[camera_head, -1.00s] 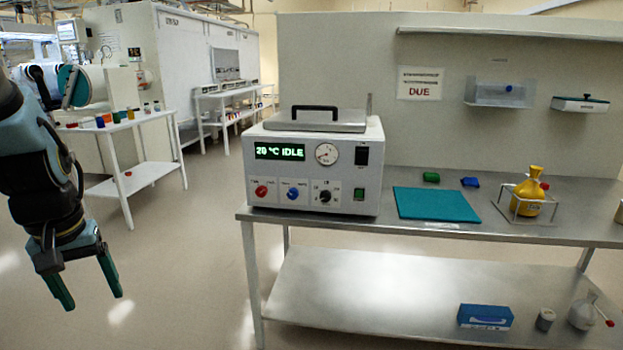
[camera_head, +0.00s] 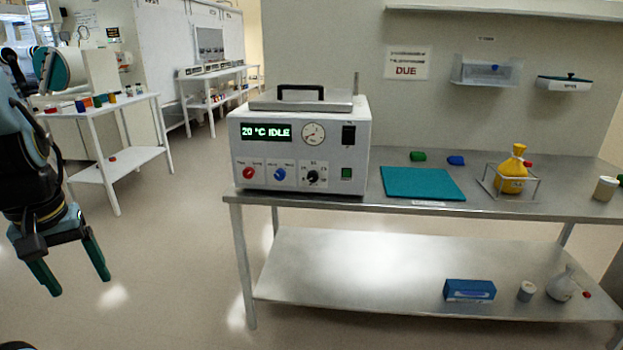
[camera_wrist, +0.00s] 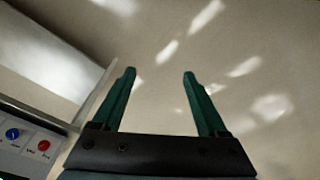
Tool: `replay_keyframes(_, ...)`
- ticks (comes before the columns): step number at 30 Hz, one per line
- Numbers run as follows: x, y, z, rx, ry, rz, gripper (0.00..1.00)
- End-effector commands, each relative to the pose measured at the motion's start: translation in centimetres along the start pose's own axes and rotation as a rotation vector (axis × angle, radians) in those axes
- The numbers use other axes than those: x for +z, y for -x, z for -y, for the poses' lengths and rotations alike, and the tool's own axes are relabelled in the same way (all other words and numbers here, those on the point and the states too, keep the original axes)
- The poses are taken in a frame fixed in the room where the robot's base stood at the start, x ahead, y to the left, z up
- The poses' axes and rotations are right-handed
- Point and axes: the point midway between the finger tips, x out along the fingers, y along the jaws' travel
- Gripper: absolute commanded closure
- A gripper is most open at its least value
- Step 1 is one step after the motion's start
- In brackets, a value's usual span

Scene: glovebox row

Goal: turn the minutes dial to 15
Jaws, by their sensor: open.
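A white bench instrument (camera_head: 298,146) stands on the left end of the steel bench, its display reading 20 °C IDLE. Its lower front panel has a red knob (camera_head: 248,173), a blue knob (camera_head: 280,174) and a black dial (camera_head: 313,176) with scale marks around it. The labels are too small to read, so I cannot tell for certain which is the minutes dial. My gripper (camera_head: 78,285) is open and empty, pointing down over the floor, left of the bench and apart from the panel. In the wrist view the blue and red knobs show at the left edge, outside the fingers (camera_wrist: 158,73).
A blue box (camera_head: 470,290) sits on the lower shelf. Floor left of the bench is clear.

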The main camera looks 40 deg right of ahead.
Motion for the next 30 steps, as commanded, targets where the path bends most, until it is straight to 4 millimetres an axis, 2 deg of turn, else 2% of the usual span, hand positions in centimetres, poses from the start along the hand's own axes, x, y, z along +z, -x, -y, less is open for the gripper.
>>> replay_keyframes(8,-0.5,-0.1,-0.2,0.001,-0.013,-0.009,0.24)
replay_keyframes(11,-2.9,-0.7,-1.6,0.009,-0.071,-0.056,0.24)
replay_keyframes(14,-7.3,-1.9,-4.6,0.030,-0.183,-0.154,0.24)
replay_keyframes(17,-12.4,-3.4,-9.5,0.067,-0.320,-0.286,0.24)
replay_keyframes(18,-14.3,-4.1,-11.7,0.084,-0.372,-0.342,0.24)
replay_keyframes(20,-16.7,-4.9,-15.3,0.113,-0.447,-0.426,0.24)
replay_keyframes(21,-18.1,-5.5,-17.8,0.133,-0.492,-0.483,0.24)
replay_keyframes(25,-21.3,-7.1,-26.1,0.203,-0.616,-0.669,0.24)
replay_keyframes(27,-22.2,-7.8,-30.5,0.241,-0.666,-0.770,0.24)
replay_keyframes(30,-22.5,-8.7,-36.5,0.290,-0.717,-0.915,0.24)
